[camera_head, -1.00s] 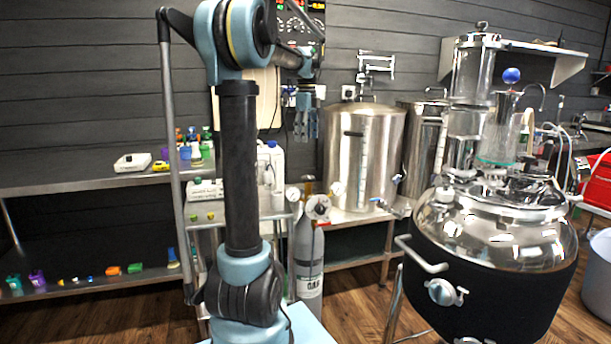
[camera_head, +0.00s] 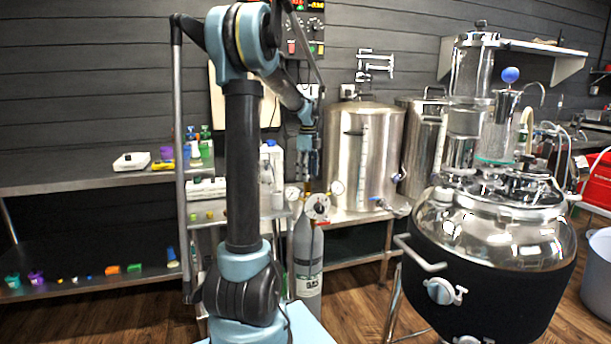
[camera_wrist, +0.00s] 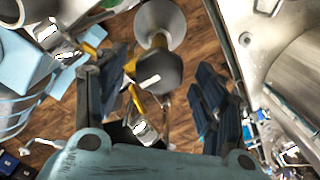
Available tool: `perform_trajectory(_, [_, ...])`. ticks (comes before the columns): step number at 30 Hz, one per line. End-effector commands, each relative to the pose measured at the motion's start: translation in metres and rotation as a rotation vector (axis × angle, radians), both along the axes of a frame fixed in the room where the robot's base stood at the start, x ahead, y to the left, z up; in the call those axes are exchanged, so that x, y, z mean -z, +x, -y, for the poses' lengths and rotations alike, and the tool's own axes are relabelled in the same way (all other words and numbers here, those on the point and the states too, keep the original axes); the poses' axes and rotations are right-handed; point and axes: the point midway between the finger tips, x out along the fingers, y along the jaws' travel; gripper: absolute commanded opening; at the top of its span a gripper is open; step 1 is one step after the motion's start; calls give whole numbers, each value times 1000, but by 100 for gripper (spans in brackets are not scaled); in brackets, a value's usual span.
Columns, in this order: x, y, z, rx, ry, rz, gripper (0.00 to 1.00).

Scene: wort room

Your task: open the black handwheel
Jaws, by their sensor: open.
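A grey gas cylinder (camera_head: 308,265) stands upright on the floor beside the bench, with a valve and round gauges (camera_head: 318,206) on top. In the wrist view a rounded black part (camera_wrist: 158,72), likely the black handwheel, shows between my fingers with a grey conical shape and yellow parts near it. In the head view I cannot clearly pick out the handwheel. My gripper (camera_head: 310,172) points down just above the cylinder's valve. Its dark fingers (camera_wrist: 162,90) are apart, one on each side of the black part in the wrist picture. I cannot tell if they touch it.
A steel tank (camera_head: 362,150) stands on the bench right behind the gripper. A large glass-and-steel vessel (camera_head: 490,240) with a black jacket is at the right. A shelf (camera_head: 70,187) with small coloured items is at the left. Wooden floor shows around the cylinder.

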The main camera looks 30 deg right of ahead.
Motion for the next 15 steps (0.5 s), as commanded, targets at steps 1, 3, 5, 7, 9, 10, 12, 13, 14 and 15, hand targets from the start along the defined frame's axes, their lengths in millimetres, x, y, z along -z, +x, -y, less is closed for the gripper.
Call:
perform_trajectory(1, [3, 0, 0, 0, 0, 0, 64])
perform_trajectory(3, [4, 0, 0, 0, 0, 0, 64])
perform_trajectory(5, [5, 0, 0, 0, 0, 0, 64])
perform_trajectory(7, [5, 0, 0, 0, 0, 0, 64])
perform_trajectory(9, [5, 0, 0, 0, 0, 0, 64])
perform_trajectory(10, [5, 0, 0, 0, 0, 0, 64])
perform_trajectory(12, [5, 0, 0, -1, 0, 0, 57])
perform_trajectory(13, [5, 0, 0, -1, 0, 0, 50])
perform_trajectory(14, [5, 0, -1, -1, 0, 0, 43])
perform_trajectory(15, [5, 1, -1, -1, 0, 0, 34])
